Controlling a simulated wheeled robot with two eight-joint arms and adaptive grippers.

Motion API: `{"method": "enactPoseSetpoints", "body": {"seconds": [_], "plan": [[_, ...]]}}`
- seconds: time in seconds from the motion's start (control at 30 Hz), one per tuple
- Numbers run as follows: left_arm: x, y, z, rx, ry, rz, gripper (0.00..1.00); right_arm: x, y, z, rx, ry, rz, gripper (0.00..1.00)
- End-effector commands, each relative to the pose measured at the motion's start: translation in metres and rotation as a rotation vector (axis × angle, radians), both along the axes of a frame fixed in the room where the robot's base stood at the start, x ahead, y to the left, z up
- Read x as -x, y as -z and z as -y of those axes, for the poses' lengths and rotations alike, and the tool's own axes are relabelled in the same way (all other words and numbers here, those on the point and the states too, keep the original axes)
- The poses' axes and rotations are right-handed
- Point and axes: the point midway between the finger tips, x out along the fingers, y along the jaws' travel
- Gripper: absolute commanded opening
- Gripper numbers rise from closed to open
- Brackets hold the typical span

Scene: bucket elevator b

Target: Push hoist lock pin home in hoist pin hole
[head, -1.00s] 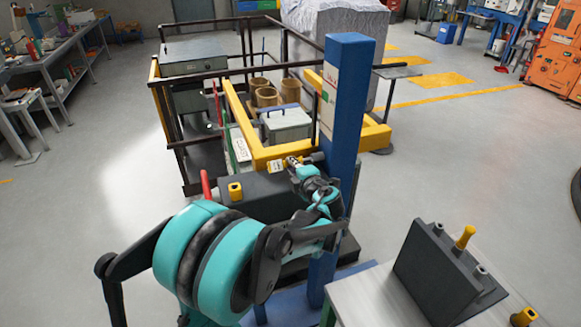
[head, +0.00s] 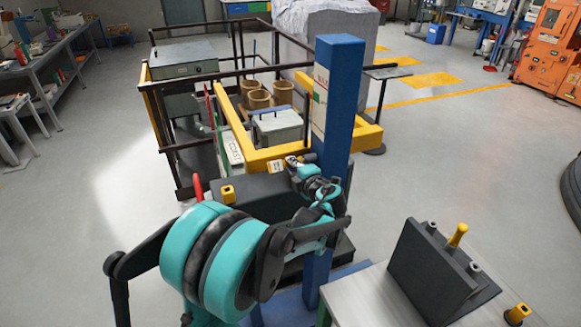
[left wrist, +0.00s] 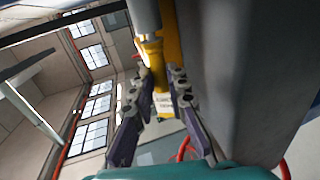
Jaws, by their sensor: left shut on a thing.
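My left gripper (head: 296,162) is beside the blue hoist post (head: 338,130), at the height of the yellow hoist frame (head: 262,158). In the left wrist view its two fingers (left wrist: 156,80) are closed around a yellow piece (left wrist: 152,52) with a grey cylindrical part (left wrist: 146,15) beyond it. This looks like the hoist lock pin. In the head view the pin is mostly hidden by the gripper and is very small. The pin hole is not visible, so I cannot tell how deep the pin sits. My right gripper is not in view.
A dark rack with a yellow-topped pin (head: 457,236) stands on the light table (head: 365,300) at the right. A black box with a yellow block (head: 228,194) and red handle is left of the post. Dark railings (head: 180,150) enclose buckets behind.

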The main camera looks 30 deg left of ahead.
Motion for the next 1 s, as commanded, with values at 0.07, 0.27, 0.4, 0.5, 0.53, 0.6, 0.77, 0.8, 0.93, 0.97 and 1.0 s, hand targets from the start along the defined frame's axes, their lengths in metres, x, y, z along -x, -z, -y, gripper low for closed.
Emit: {"method": "enactPoseSetpoints", "body": {"seconds": [0.07,0.27,0.4,0.5,0.53,0.6,0.77,0.8,0.93,0.97,1.0], "plan": [[-0.002,0.000,0.002,0.000,0.000,0.000,0.00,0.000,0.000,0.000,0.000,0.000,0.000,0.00],[-0.006,0.000,0.005,-0.001,0.000,-0.001,0.00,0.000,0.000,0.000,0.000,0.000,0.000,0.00],[-0.008,0.000,0.007,0.000,0.001,0.000,0.00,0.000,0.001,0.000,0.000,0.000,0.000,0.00],[-0.008,0.000,0.007,0.000,0.002,0.000,0.00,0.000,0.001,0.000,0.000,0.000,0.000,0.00],[-0.008,0.000,0.008,0.000,0.002,0.001,0.20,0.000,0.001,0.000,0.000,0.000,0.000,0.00],[-0.008,0.000,0.008,0.000,0.002,0.001,0.39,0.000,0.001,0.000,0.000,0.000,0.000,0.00],[-0.008,0.000,0.007,0.000,0.001,0.000,0.39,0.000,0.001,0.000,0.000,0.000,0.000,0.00],[-0.008,0.000,0.007,0.000,0.001,0.000,0.39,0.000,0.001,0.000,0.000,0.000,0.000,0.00],[-0.007,0.000,0.008,0.000,0.001,0.000,0.39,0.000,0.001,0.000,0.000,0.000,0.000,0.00],[-0.006,-0.001,0.010,0.000,0.002,0.000,0.39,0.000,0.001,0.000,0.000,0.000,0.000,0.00],[-0.004,-0.002,0.012,0.000,0.002,0.000,0.39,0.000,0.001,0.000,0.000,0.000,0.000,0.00]]}}
